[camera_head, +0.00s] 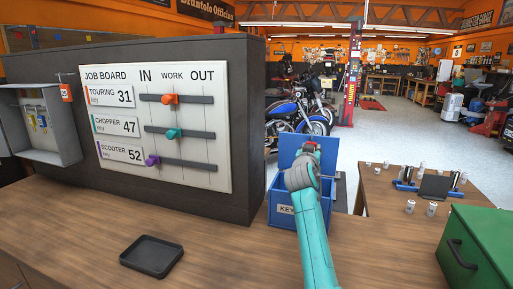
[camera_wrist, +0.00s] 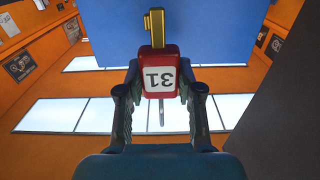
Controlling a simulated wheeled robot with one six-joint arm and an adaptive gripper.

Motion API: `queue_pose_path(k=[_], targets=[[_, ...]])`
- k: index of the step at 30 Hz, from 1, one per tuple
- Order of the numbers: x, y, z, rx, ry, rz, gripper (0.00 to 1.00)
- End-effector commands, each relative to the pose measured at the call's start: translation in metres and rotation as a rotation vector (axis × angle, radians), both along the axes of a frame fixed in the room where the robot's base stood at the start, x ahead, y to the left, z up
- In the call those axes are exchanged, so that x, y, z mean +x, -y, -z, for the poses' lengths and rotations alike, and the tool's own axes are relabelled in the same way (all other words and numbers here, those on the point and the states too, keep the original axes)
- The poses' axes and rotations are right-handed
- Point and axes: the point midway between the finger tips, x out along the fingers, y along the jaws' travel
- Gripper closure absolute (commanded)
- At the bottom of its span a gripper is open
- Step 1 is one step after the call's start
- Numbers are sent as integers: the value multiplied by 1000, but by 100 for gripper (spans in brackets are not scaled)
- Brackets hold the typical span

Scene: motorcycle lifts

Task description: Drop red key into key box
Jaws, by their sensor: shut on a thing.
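The red key is a brass key (camera_wrist: 155,25) with a red tag (camera_wrist: 158,52) whose white face reads 31, upside down in the wrist view. My gripper (camera_wrist: 160,80) is shut on the red tag, one finger on each side. The blue key box (camera_head: 283,213), with a partly covered label starting "KEY", stands on the wooden counter with its blue lid raised. My arm reaches over the box and hides much of its opening. The fingers and key are hard to make out in the head view. A blue surface (camera_wrist: 205,35) fills the upper wrist view behind the key.
A dark partition with the job board (camera_head: 190,170) stands left of the box. A grey key cabinet (camera_head: 70,140) is at the far left. A black tray (camera_head: 151,256) lies on the counter (camera_head: 220,262). A green toolbox (camera_head: 478,250) is at the right; a motorcycle (camera_head: 300,117) stands behind.

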Motion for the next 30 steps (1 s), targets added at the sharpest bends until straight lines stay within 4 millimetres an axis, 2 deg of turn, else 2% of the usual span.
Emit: queue_pose_path(k=[10, 21, 22, 24, 25, 30], targets=[[0, 0, 37, 1, -2, 0, 91], [0, 0, 43, 0, 0, 0, 91], [0, 0, 43, 0, 0, 0, 57], [0, 0, 43, 0, 0, 0, 39], [0, 0, 43, 0, 0, 0, 35], [0, 0, 43, 0, -1, 0, 35]])
